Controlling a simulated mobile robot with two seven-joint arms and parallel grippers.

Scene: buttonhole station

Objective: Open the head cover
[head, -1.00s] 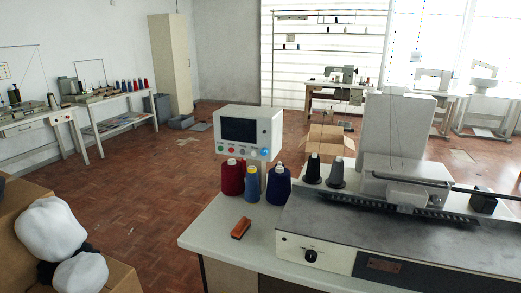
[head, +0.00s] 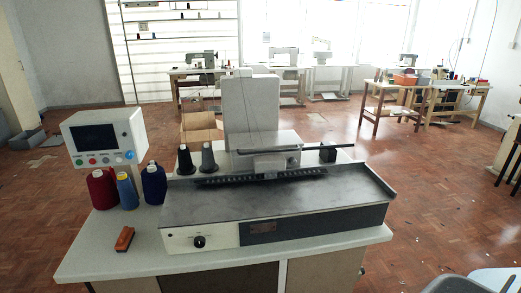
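The buttonhole machine stands on a pale table (head: 105,245) in the middle of the head view. Its head is a low pale box (head: 262,160) behind the grey metal bed (head: 265,200), with a toothed dark strip (head: 215,180) along its front. A tall pale upright housing (head: 250,108) rises behind it. I cannot tell which of these pale parts is the head cover. A dark rod (head: 318,148) reaches right from the head to a small black block (head: 327,153).
A control box with a screen (head: 98,138) stands at the table's left, behind red, blue and navy thread cones (head: 126,190). An orange-brown block (head: 124,239) lies at the front left. Dark cones (head: 208,160) stand behind the bed. Open floor (head: 440,200) lies right of the table.

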